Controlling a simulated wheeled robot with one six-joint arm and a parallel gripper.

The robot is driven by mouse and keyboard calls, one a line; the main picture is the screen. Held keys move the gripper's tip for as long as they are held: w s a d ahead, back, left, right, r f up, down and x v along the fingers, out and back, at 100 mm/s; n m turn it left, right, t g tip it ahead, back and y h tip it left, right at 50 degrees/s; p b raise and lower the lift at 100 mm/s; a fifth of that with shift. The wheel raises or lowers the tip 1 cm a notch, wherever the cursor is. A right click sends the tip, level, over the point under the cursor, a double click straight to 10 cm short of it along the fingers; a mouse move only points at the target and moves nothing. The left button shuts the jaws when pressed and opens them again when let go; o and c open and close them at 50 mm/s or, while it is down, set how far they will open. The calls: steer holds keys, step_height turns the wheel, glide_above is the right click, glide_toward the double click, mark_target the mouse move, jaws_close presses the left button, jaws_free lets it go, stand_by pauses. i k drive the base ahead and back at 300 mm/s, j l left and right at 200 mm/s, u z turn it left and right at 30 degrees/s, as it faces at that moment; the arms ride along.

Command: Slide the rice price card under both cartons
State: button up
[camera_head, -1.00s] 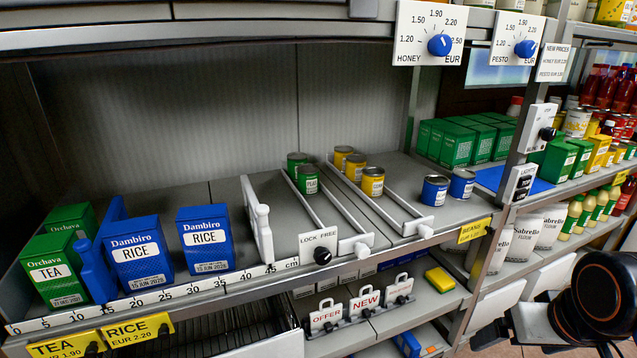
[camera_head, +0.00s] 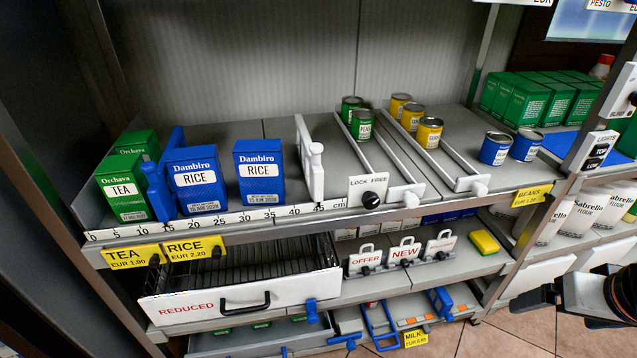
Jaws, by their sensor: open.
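The yellow rice price card (camera_head: 190,249) hangs on the shelf's front edge, just right of the tea price card (camera_head: 128,257). It has a dark knob at its right end. Two blue Dambiro rice cartons stand upright above the ruler strip: the left carton (camera_head: 197,196) and the right carton (camera_head: 261,185), with a small gap between them. The card sits below and left of the left carton, and the right carton is beyond the card's right end. Part of my arm shows at the lower right edge, far from the card. I cannot make out my gripper's fingers there.
A blue divider (camera_head: 158,190) separates green tea cartons (camera_head: 122,194) from the rice. A white divider (camera_head: 314,165) stands right of the rice. Below, the REDUCED drawer (camera_head: 190,306) juts out with a black handle.

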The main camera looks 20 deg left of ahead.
mark_target(213, 246)
steer(key=u, duration=1.75)
